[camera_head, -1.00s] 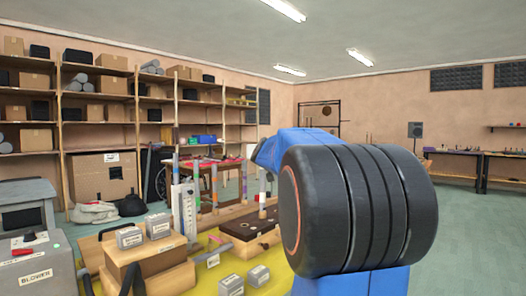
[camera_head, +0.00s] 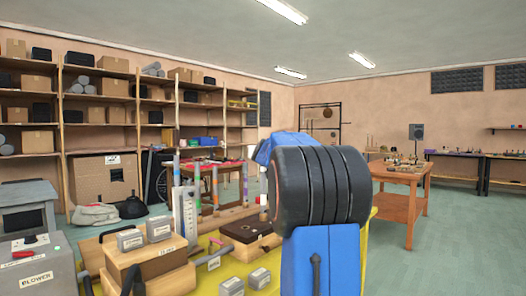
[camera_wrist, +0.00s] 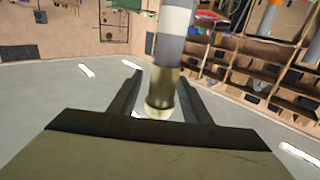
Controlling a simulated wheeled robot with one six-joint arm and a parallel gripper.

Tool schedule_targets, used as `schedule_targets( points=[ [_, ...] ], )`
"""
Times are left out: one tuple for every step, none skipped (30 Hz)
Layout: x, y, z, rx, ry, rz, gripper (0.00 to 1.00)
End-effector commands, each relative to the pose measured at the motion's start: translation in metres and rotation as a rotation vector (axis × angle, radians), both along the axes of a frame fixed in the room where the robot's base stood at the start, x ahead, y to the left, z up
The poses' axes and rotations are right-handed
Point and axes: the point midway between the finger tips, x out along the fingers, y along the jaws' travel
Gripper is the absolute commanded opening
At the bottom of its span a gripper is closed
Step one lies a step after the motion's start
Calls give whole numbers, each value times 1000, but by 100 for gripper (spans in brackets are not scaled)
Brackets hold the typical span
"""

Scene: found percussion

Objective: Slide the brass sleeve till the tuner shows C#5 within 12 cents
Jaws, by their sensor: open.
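In the wrist view, the brass sleeve (camera_wrist: 161,92) is at the end of a grey and white tube (camera_wrist: 174,40). A paler, flared rim shows at its end. My gripper (camera_wrist: 160,77) is open, with one dark finger on each side of the sleeve. A gap shows on the left; whether the right finger touches it I cannot tell. In the head view my arm hides the gripper and the sleeve. Several upright tubes (camera_head: 245,182) stand on the bench, beside a white scale (camera_head: 187,212). I cannot make out a tuner reading.
A yellow bench top (camera_head: 215,272) carries a wooden box (camera_head: 150,262), grey labelled blocks (camera_head: 159,228) and a brown case (camera_head: 250,238). A grey blower (camera_head: 38,268) stands at left. Shelves (camera_head: 60,110) line the back wall. An orange-brown table (camera_head: 398,176) stands right, with open floor around it.

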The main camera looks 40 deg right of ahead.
Motion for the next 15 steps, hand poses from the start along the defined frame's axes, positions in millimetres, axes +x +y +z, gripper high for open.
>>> schedule_targets(
  points=[
    [0,0,0,0,0,0,44],
    [0,0,0,0,0,0,44],
    [0,0,0,0,0,0,42],
    [0,0,0,0,0,0,34],
    [0,0,0,0,0,0,27],
    [0,0,0,0,0,0,18],
    [0,0,0,0,0,0,10],
    [0,0,0,0,0,0,3],
    [0,0,0,0,0,0,0],
    [0,0,0,0,0,0,0],
    [0,0,0,0,0,0,0],
    [0,0,0,0,0,0,0],
    [0,0,0,0,0,0,0],
    [0,0,0,0,0,0,0],
    [0,0,0,0,0,0,0]
  ],
)
